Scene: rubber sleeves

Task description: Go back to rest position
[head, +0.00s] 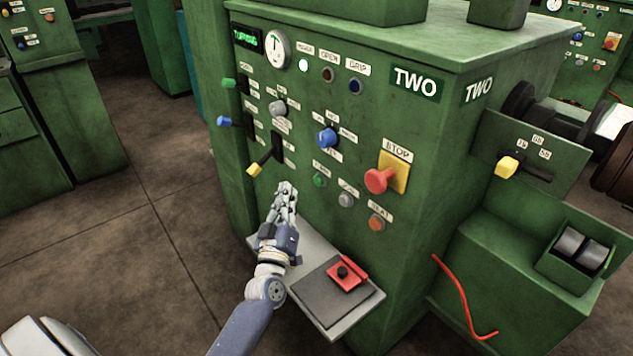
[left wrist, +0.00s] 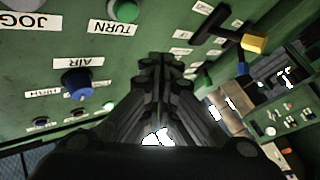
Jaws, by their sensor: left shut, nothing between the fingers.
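My left gripper (head: 285,200) is shut and empty. It is in front of the green machine's panel, below the yellow-handled lever (head: 256,169) and left of the small green button (head: 319,180). In the left wrist view the shut fingers (left wrist: 160,65) point at the panel, and the yellow lever handle (left wrist: 254,44) shows at upper right. I cannot tell whether the fingertips touch the panel. My right gripper is in neither view.
The green machine (head: 300,120) marked TWO carries a red stop knob (head: 380,180), a blue knob (head: 326,137) and several levers. Floor (head: 150,240) is clear to the left.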

